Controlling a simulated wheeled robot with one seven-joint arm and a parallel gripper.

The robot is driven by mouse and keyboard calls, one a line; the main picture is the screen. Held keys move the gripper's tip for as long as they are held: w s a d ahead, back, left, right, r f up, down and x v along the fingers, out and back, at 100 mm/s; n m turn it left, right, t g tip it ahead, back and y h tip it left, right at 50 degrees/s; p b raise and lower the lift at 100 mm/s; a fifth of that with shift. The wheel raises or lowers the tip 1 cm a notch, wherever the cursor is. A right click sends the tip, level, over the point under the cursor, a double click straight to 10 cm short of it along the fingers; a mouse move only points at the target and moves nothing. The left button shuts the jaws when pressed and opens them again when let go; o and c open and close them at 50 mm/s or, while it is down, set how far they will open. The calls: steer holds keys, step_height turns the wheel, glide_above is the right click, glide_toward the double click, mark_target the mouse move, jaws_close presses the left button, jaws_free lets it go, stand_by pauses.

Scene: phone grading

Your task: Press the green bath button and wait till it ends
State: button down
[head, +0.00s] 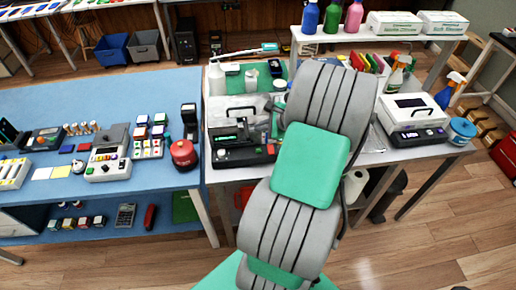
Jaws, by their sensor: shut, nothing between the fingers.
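A white box-shaped device (410,110) with a lid and a dark front panel (418,137) stands on the right part of the grey bench; it looks like the bath. Small controls show on the panel, but I cannot make out a green button among them. My grey and green arm rises through the middle of the view, left of this device. My gripper is not visible; the arm's own links hide whatever is behind them.
A blue tub (460,131) stands right of the white device, and spray bottles (396,75) stand behind it. A black fixture (243,148) with a red button sits left of my arm.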

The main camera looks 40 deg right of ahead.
stand_by(0.3)
steer(key=b, duration=0.7)
glide_above(261, 151)
step_height(261, 151, down, 8)
steer(key=shift+a+f, duration=0.1)
steer(key=shift+a, duration=0.05)
steer(key=shift+f+b, duration=0.3)
steer(key=shift+f, duration=0.1)
stand_by(1.2)
steer(key=shift+f, duration=0.3)
steer(key=shift+f, duration=0.5)
stand_by(0.7)
steer(key=shift+r, duration=0.1)
steer(key=shift+r+p, duration=0.75)
steer(key=shift+r, duration=0.05)
steer(key=shift+r, duration=0.1)
